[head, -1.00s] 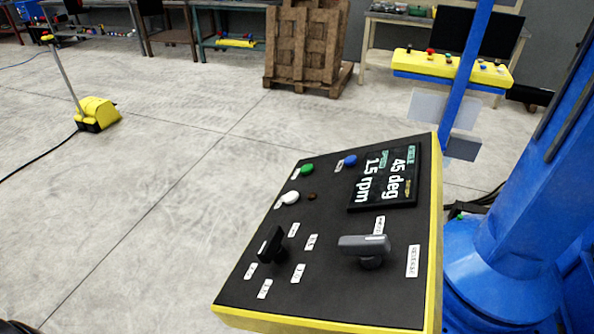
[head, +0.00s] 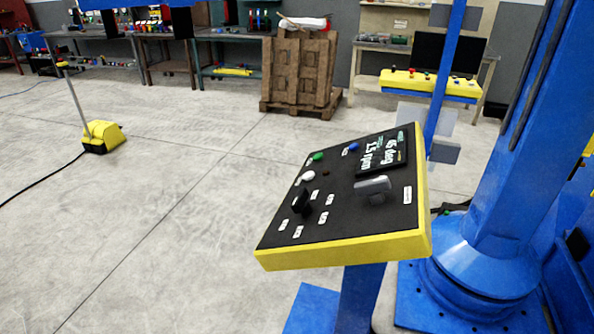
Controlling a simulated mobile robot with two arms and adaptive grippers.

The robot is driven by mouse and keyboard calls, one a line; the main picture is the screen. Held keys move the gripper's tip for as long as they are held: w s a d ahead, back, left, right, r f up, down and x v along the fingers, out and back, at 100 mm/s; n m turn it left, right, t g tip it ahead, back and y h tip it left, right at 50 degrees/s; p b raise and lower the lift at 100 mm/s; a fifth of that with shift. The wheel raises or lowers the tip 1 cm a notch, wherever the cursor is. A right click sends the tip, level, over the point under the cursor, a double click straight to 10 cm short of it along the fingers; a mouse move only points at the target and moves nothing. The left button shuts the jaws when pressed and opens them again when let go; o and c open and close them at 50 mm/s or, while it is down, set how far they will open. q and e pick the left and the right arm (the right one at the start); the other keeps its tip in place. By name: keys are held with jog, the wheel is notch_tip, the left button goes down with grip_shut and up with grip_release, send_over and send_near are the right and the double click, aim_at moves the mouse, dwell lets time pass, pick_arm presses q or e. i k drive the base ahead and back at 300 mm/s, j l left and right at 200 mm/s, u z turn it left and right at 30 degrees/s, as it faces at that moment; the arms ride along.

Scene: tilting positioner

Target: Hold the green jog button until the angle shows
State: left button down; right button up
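The green jog button (head: 318,156) is at the far left part of the tilted black control panel (head: 340,226), which has a yellow edge and stands on a blue post. The display (head: 382,152) at the panel's far right reads 45 deg and 1.5 rpm. A blue button (head: 353,147) and a white button (head: 307,176) sit near the green one. A black knob (head: 301,203) and a grey lever switch (head: 373,186) are nearer to me. Nothing touches the green button. Neither gripper is in the head view.
The positioner's large blue column (head: 500,200) stands close on the panel's right. A yellow foot pedal (head: 102,136) with a pole and cable is on the floor at left. Stacked wooden pallets (head: 300,72) and workbenches line the back.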

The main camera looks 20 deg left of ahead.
aim_at(317, 158)
jog(key=k, duration=0.45)
jog(key=z, duration=1.65)
jog(key=j, duration=1.1)
jog(key=k+j, duration=0.1)
jog(key=j, duration=0.95)
jog(key=k+j, duration=0.1)
jog(key=j, duration=1)
jog(key=j+z, duration=0.1)
jog(key=j, duration=1)
